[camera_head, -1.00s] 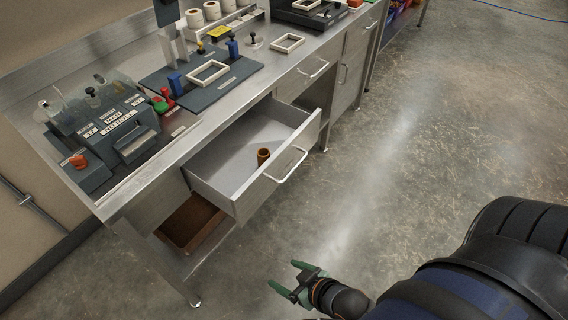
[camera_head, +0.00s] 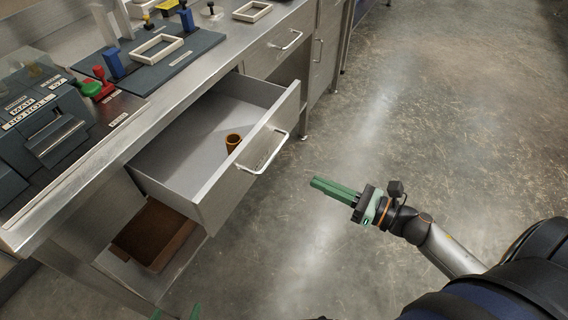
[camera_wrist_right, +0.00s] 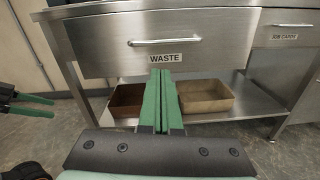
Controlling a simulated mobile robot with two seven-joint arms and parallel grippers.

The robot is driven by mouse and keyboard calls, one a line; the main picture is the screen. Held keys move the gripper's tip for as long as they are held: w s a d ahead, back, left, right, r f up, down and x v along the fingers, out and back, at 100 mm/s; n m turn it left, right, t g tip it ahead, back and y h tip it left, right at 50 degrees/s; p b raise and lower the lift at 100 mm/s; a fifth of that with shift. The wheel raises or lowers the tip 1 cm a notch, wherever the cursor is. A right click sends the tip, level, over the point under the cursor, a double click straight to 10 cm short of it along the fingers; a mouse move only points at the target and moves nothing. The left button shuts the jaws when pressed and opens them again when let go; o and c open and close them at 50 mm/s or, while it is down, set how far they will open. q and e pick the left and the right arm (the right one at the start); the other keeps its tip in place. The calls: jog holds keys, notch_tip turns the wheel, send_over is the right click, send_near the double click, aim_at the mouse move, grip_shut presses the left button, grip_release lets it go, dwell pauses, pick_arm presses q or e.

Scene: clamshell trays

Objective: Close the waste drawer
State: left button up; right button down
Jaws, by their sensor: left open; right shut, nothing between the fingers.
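The waste drawer (camera_head: 200,190) is pulled out of the bench, with a bar handle (camera_head: 264,152) on its front. In the right wrist view the drawer front (camera_wrist_right: 225,40) carries a WASTE label below the handle. A small brown cup (camera_head: 233,142) stands inside. My right gripper (camera_head: 314,183) is shut and empty, to the right of the drawer front and apart from the handle. In its wrist view the shut green fingers (camera_wrist_right: 161,74) point toward the drawer front. My left gripper (camera_head: 176,313) shows only its green fingertips at the bottom edge; in the right wrist view (camera_wrist_right: 52,106) it is open and empty.
Below the drawer, a shelf holds a dark brown bin (camera_head: 150,232) and a tan bin (camera_wrist_right: 205,97). Another shut drawer (camera_head: 275,50) is beside it. The bench top carries a labelled grey device (camera_head: 45,120) and a white frame (camera_head: 157,47). The floor (camera_head: 420,130) to the right is clear.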

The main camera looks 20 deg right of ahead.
aim_at(258, 157)
jog(key=w+a, duration=0.2)
jog(key=w, duration=0.1)
jog(key=w+a+n, duration=0.1)
jog(key=w+a, duration=0.2)
jog(key=w+a+n+p, duration=0.1)
jog(key=w+a, duration=0.1)
jog(key=w, duration=0.2)
jog(key=shift+w+a, duration=0.1)
jog(key=shift+a, duration=0.2)
pick_arm(q)
jog(key=shift+w+d+r, duration=0.1)
jog(key=shift+w+d, duration=0.05)
pick_arm(e)
jog(key=shift+w+a, duration=0.3)
jog(key=shift+w, duration=0.1)
